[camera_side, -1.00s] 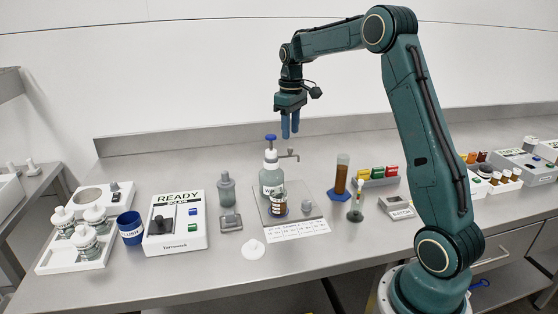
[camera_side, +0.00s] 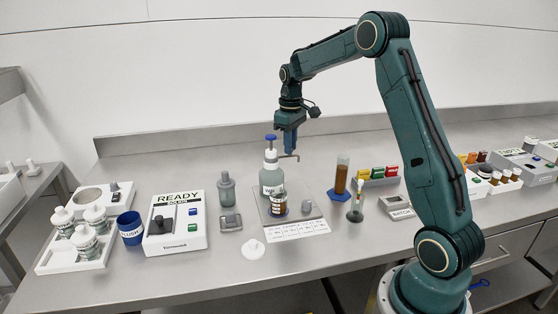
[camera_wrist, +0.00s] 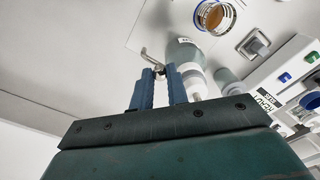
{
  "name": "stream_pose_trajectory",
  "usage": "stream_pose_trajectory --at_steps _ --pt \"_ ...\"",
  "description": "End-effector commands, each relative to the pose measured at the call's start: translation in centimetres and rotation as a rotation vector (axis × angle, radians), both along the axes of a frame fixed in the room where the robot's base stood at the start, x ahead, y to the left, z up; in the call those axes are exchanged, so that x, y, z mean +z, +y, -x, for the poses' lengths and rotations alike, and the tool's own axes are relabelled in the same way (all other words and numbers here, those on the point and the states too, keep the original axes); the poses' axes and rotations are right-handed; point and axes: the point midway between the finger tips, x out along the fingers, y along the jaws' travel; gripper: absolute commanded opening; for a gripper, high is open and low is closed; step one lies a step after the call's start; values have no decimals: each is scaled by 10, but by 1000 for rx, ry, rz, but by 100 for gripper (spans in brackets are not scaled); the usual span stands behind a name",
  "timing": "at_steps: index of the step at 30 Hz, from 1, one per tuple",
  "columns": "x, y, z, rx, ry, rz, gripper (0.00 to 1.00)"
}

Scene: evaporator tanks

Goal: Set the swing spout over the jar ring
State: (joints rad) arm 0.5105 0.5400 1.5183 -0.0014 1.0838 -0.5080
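The swing spout (camera_side: 292,157) is a thin metal arm at the back of the metal plate, right of the white-capped wash bottle (camera_side: 270,178). In the wrist view the spout (camera_wrist: 151,56) has its end at my fingertips. My gripper (camera_side: 290,151) points down at the spout, with its blue fingers (camera_wrist: 160,75) apart on either side of the spout's end. Whether they touch it is unclear. The amber jar (camera_side: 279,204) stands on the plate in front of the bottle; its round mouth shows in the wrist view (camera_wrist: 213,15). A blue band is at the jar's base; I cannot tell whether this is the ring.
A brown cylinder (camera_side: 342,175) and a coloured rack (camera_side: 378,174) stand to the right. The READY box (camera_side: 175,222) and a grey bottle (camera_side: 225,188) are at left. Space behind the spout is clear.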

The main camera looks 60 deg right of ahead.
Motion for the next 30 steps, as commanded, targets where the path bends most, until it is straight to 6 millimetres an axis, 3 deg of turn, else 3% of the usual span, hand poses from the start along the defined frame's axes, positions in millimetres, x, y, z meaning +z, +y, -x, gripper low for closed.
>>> stream_pose_trajectory --at_steps 17,30 --pt "0 3 2 -62 -1 0 0" --pt "1 19 12 -371 -2 1 0"
